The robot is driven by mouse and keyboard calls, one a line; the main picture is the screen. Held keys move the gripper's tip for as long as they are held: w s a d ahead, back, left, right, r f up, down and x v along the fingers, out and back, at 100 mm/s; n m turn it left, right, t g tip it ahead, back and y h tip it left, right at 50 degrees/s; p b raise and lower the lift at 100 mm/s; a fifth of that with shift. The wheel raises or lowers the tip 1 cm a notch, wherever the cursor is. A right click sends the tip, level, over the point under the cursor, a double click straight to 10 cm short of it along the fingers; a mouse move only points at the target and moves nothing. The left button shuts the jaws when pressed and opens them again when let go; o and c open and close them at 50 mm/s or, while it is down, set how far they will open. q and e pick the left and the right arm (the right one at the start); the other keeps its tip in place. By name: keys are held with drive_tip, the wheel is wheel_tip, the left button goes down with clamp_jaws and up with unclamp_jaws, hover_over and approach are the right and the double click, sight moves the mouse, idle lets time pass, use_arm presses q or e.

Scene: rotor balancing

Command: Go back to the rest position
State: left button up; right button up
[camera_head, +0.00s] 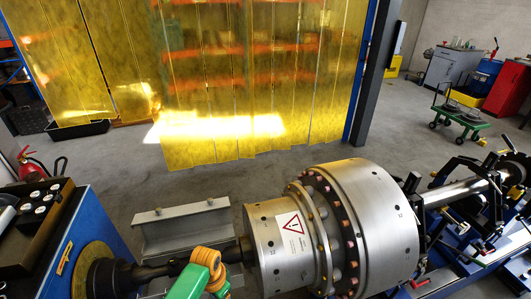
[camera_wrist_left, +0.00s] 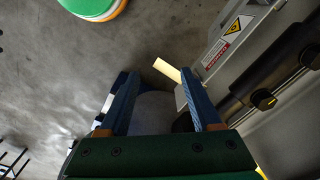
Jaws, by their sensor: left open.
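My left gripper (camera_wrist_left: 158,85) shows in the left wrist view with its two blue fingers spread apart. It looks open, and I see nothing clasped between the fingertips. A grey rounded shape lies behind the gap, and I cannot tell what it is. In the head view a green and orange arm part (camera_head: 205,272), which looks like mine, is at the bottom, in front of the shaft left of the rotor; no fingertips are clear there. The large silver rotor (camera_head: 375,215) lies horizontally on the machine. My right gripper is in neither view.
A blue machine housing (camera_head: 100,225) stands at the left. A grey steel beam (camera_head: 180,218) lies behind the shaft. Yellow strip curtains (camera_head: 260,80) hang at the back. A green cart (camera_head: 460,118) stands back right. The wrist view shows a dark cylinder (camera_wrist_left: 265,75) and bare floor (camera_wrist_left: 60,80).

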use_arm(q)
drive_tip(key=s+a+f+n, duration=0.2)
drive_tip(key=s+f, duration=0.5)
drive_tip(key=s, duration=0.1)
drive_tip(key=s+a+f+n, duration=0.1)
drive_tip(key=s+a+f, duration=0.1)
drive_tip(key=s+f, duration=0.55)
drive_tip(key=s+a+f+n, duration=0.1)
drive_tip(key=s+f, duration=0.1)
drive_tip(key=s, duration=0.6)
drive_tip(key=s+a+f+n, duration=0.1)
drive_tip(key=s, duration=0.7)
drive_tip(key=shift+a+f+t, duration=0.15)
drive_tip(key=shift+f+t, duration=0.2)
drive_tip(key=shift+t, duration=0.05)
drive_tip(key=shift+c, duration=0.2)
